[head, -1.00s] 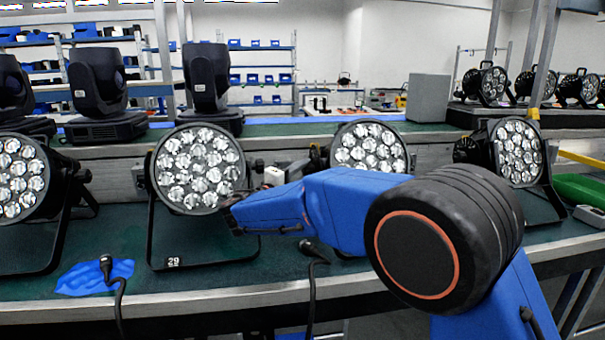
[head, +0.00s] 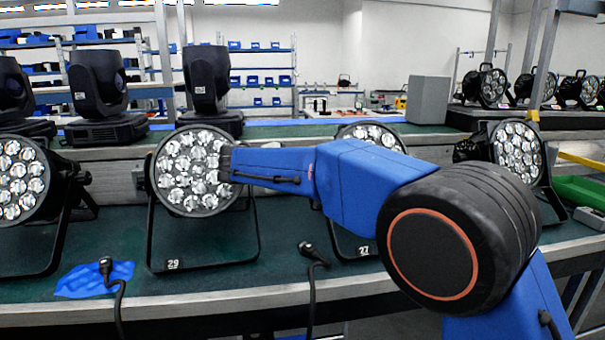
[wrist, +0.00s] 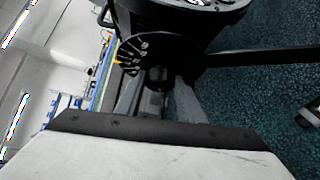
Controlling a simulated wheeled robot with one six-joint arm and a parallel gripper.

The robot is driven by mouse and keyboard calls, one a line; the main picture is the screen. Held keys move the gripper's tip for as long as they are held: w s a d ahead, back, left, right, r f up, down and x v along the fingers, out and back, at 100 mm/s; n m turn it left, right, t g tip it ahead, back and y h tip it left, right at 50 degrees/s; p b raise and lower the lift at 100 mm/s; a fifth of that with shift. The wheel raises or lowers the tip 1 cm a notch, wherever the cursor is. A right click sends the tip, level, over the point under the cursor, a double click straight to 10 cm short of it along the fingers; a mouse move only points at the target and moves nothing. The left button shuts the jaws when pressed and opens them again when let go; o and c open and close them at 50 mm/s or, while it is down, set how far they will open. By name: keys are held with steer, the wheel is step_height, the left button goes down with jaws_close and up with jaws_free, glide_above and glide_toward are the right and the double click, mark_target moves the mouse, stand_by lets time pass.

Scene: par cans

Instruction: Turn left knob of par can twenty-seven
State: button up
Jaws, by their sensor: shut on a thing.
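Par can twenty-seven stands in the right middle of the head view, its lens face (head: 372,133) partly behind my arm and its label "27" (head: 364,251) below. Its left side and left knob are hidden there by my arm. In the wrist view, the can's dark body (wrist: 185,20) is at the top, with a slotted round plate on its side. The dark left knob (wrist: 157,75) sits in front of that plate. My gripper (wrist: 157,92) has its two grey fingers on either side of the knob, shut on it. The gripper is hidden behind my arm in the head view.
Par can 29 (head: 190,170) stands to the left, partly covered by my arm. Another par can (head: 518,150) is to the right. A cable plug (head: 308,250) lies on the green bench (head: 215,280), and a blue cloth (head: 95,279) lies at the left.

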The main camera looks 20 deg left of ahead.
steer(key=shift+w+a+r+n+g+h, duration=0.1)
steer(key=shift+n+g+h, duration=0.25)
steer(key=shift+n+g, duration=0.4)
steer(key=shift+w+a+r+n+g+h, duration=0.1)
steer(key=shift+n+g+h, duration=0.2)
steer(key=shift+n+g, duration=0.5)
steer(key=shift+w+a+r+n+g+h, duration=0.1)
steer(key=shift+n+g+h, duration=0.3)
steer(key=shift+g, duration=0.65)
steer(key=o, duration=1)
steer(key=shift+o, duration=0.2)
